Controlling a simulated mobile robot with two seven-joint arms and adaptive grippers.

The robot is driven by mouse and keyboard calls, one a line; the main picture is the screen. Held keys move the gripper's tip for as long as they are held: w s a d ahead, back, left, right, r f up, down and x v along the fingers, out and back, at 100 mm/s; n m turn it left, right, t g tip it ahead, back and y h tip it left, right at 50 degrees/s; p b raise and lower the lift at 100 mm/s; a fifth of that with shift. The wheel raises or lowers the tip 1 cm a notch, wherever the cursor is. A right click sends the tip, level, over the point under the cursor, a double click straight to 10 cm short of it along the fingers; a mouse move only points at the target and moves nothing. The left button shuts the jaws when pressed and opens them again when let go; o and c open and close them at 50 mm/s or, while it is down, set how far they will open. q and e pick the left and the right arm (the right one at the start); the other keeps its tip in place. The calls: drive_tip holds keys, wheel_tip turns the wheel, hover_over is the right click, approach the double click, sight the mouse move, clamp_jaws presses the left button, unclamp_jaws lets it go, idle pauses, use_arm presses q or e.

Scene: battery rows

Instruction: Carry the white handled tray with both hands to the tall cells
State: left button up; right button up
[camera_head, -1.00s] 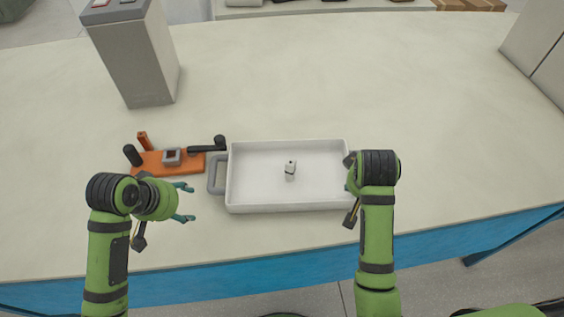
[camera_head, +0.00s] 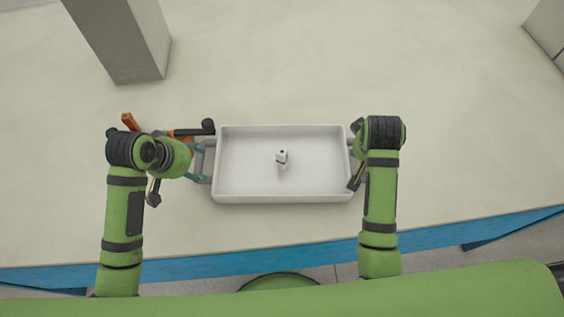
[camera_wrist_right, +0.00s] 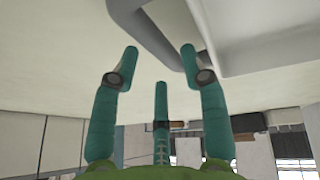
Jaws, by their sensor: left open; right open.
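The white tray (camera_head: 283,197) lies on the table in the middle of the head view, with a grey handle at each short side. A small white object (camera_head: 282,161) with a dark mark stands inside it. My left gripper (camera_head: 198,162) is open at the left handle (camera_head: 208,161), its teal fingers reaching it. My right gripper (camera_wrist_right: 160,55) is open at the tray's right side; in the head view its fingers are mostly hidden by its wrist. In the right wrist view, the grey right handle (camera_wrist_right: 148,32) passes close by the fingertips, and I cannot tell whether they touch.
An orange fixture (camera_head: 131,121) with a black lever (camera_head: 190,131) lies behind my left wrist, partly hidden. A tall grey box (camera_head: 125,40) stands at the back left. Another grey box (camera_head: 550,28) is at the far right. The table (camera_head: 330,60) behind the tray is clear.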

sight(199, 165)
use_arm(q)
drive_tip(key=shift+x, duration=2.3)
use_arm(e)
drive_tip(key=shift+x, duration=2.3)
use_arm(q)
drive_tip(key=c, duration=0.6)
use_arm(e)
drive_tip(key=c, duration=0.6)
use_arm(q)
clamp_jaws()
use_arm(e)
clamp_jaws()
use_arm(q)
drive_tip(key=shift+r, duration=0.1)
use_arm(e)
drive_tip(key=shift+r, duration=0.1)
